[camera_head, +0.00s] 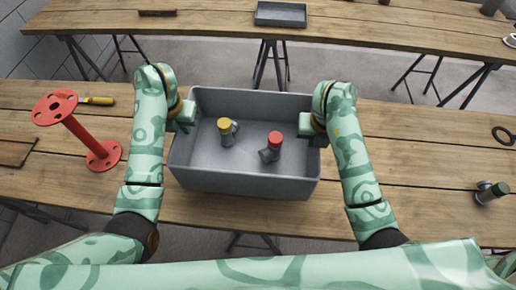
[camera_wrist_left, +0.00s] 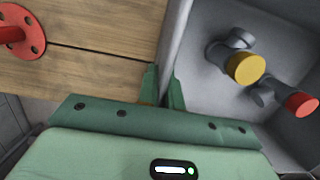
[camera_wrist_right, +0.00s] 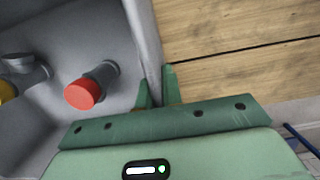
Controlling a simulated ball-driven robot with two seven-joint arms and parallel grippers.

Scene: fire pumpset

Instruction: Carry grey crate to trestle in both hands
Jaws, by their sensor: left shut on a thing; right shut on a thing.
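The grey crate (camera_head: 245,185) is in the middle of the head view, over the near wooden table's front edge. I cannot tell whether it touches the table. Inside it are a yellow-capped fitting (camera_head: 227,131) and a red-capped fitting (camera_head: 271,148). My left gripper (camera_head: 188,118) is shut on the crate's left wall, which also shows in the left wrist view (camera_wrist_left: 176,40). My right gripper (camera_head: 308,130) is shut on its right wall, which shows in the right wrist view (camera_wrist_right: 147,40). The fingertips are partly hidden in the head view.
On the near table (camera_head: 420,150), a red flanged pipe (camera_head: 80,130) and a yellow-handled tool (camera_head: 97,101) are at left. A green-capped fitting (camera_head: 491,192) and a black ring (camera_head: 503,135) are at right. A far table (camera_head: 360,32) holds a dark tray (camera_head: 281,14). Floor lies between the tables.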

